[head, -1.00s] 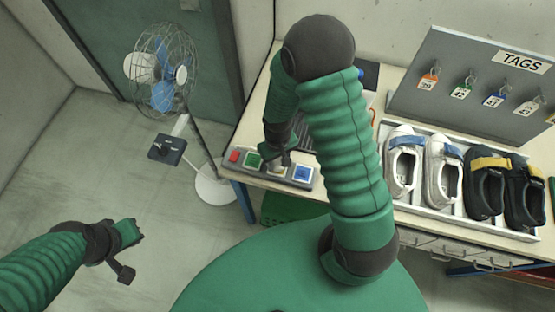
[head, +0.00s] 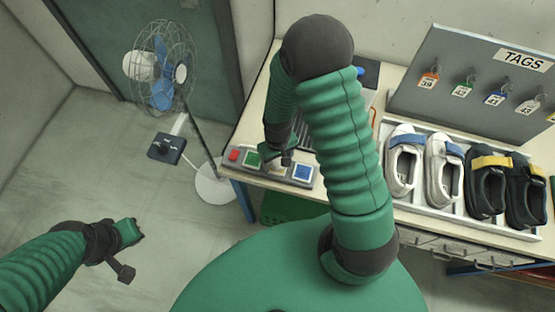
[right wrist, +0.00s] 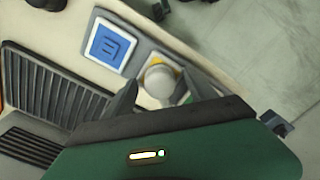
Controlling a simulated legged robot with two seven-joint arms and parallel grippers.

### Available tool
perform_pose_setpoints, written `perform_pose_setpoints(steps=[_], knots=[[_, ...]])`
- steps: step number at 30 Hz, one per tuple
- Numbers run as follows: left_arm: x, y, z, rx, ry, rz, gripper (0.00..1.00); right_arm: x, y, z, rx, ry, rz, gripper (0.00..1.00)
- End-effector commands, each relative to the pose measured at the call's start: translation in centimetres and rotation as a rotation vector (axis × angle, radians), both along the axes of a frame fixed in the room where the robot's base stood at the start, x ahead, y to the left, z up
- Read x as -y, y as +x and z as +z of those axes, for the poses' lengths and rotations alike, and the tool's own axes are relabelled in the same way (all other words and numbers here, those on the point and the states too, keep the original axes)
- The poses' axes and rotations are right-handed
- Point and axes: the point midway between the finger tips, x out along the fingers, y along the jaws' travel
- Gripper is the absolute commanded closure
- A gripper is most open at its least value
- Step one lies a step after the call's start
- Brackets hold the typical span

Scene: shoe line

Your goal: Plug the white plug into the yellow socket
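The white plug (right wrist: 160,82) has a round white head and sits over the yellow socket (right wrist: 187,98), whose yellow shows around it in the right wrist view. How deep the plug is in cannot be told. My right gripper (right wrist: 163,84) has one dark finger on each side of the plug, with gaps showing, so it looks open. In the head view my right gripper (head: 286,157) is low over the button panel, and hides most of the plug and socket. My left gripper (head: 136,236) hangs over the floor at the left, apart from everything; its fingers are too small to read.
The panel has red (head: 234,155), green (head: 253,160) and blue (head: 302,172) squares. A shoe tray (head: 440,214) and tag board (head: 430,95) stand at the right. A fan (head: 160,68) and a dark box (head: 167,148) stand left of the table.

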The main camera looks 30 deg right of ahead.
Motion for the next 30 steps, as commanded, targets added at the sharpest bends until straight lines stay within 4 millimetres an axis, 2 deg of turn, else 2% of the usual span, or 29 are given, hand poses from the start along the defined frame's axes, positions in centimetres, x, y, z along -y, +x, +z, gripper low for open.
perform_pose_setpoints(steps=[8, 11, 14, 24, 30], knots=[[0.0, 0.0, 0.0, 0.0, 0.0, 0.0, 1.0, 0.0, 0.0, 0.1, 0.001, 0.0, 0.0, 0.35], [0.0, 0.0, 0.0, 0.0, 0.0, 0.0, 1.0, 0.0, 0.1, 1.0, 0.003, 0.0, 0.0, 0.35], [0.0, 0.0, -0.1, 0.0, 0.0, 0.0, 1.0, 0.0, 0.1, 3.0, 0.006, 0.0, -0.001, 0.35], [0.0, 0.0, -0.2, 0.0, 0.0, 0.0, 1.0, 0.1, 0.3, 12.9, 0.007, -0.002, 0.0, 0.35], [0.0, 0.0, -0.2, 0.0, 0.0, 0.0, 1.0, 0.0, 0.2, 16.2, 0.002, 0.0, 0.0, 0.35]])
